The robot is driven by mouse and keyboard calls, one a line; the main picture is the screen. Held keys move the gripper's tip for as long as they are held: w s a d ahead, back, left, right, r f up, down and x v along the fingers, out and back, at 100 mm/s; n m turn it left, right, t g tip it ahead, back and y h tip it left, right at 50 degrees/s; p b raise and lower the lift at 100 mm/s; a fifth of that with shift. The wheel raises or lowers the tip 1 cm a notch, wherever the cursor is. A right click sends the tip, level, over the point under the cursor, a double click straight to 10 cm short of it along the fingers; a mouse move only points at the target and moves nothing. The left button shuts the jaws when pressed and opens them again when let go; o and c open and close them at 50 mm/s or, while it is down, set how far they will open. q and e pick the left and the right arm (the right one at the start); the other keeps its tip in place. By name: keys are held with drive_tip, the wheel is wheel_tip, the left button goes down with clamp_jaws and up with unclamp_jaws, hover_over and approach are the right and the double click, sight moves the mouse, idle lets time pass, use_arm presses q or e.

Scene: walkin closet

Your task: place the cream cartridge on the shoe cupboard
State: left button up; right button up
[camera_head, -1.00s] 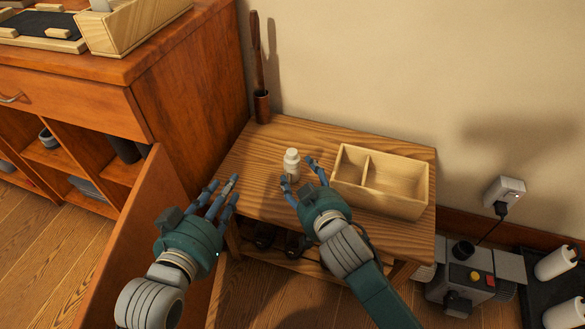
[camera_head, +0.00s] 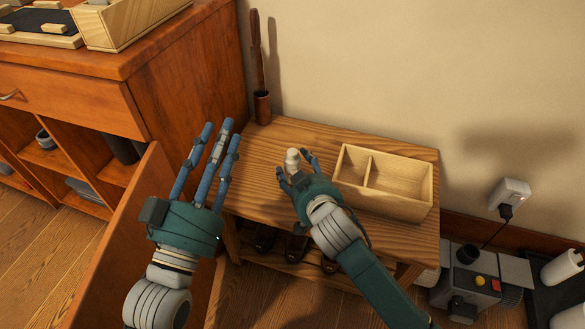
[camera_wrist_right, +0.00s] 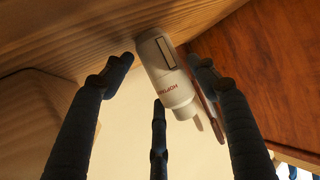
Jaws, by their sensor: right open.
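The cream cartridge (camera_head: 292,157) is a small white bottle standing on the wooden bench (camera_head: 250,160). My right gripper (camera_head: 294,166) is open close around it, hiding its lower part. In the right wrist view the cartridge (camera_wrist_right: 165,75) sits between the spread fingers, with a narrower cap end and red lettering; I see gaps to the fingers on both sides. My left gripper (camera_head: 212,150) is open and empty, its fingers extended over the bench's left end. The reddish wooden cupboard (camera_head: 190,95), which I take as the shoe cupboard, stands at the left.
A two-compartment wooden box (camera_head: 400,185) is right of the cartridge. A brown holder with a long handle (camera_head: 262,105) stands at the back. A wooden tray (camera_head: 130,25) occupies the cupboard top. An open door panel (camera_head: 125,240) rises at left. Shoes lie under the bench.

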drive_tip(key=c, duration=1.2)
drive_tip(key=shift+o, duration=0.2)
drive_tip(key=shift+r, duration=0.15)
